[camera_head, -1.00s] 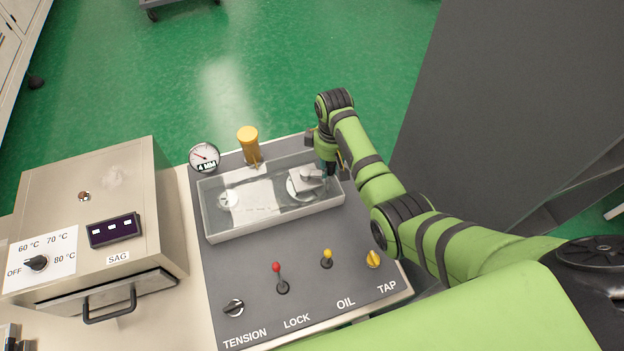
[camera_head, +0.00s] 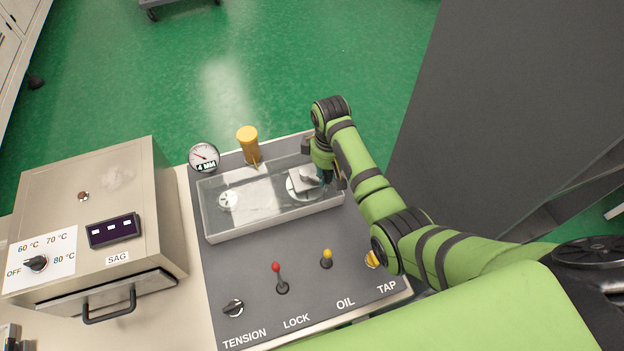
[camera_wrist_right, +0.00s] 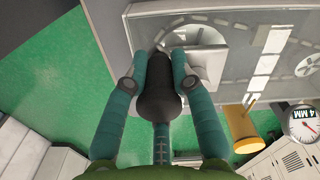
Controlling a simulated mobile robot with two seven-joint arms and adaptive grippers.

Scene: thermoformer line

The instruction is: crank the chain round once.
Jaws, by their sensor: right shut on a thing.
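The chain case (camera_head: 222,232) is a clear-walled box on the dark panel, with a pale wheel (camera_head: 228,200) at its left end and a crank (camera_head: 300,181) at its right end. My right gripper (camera_head: 325,178) is over the crank end, pointing down. In the right wrist view, its teal fingers (camera_wrist_right: 159,72) are shut on a dark crank knob (camera_wrist_right: 157,98). The grey crank arm (camera_wrist_right: 206,66) extends to the right from the knob there. The gripper partly hides the crank in the head view. My left gripper is out of view.
A gauge reading 4 MM (camera_head: 204,157) and a yellow-capped cylinder (camera_head: 249,145) stand behind the case. The red LOCK lever (camera_head: 277,270), yellow OIL lever (camera_head: 326,259) and TENSION knob (camera_head: 233,308) are in front. My right arm partly covers the yellow TAP knob (camera_head: 371,260).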

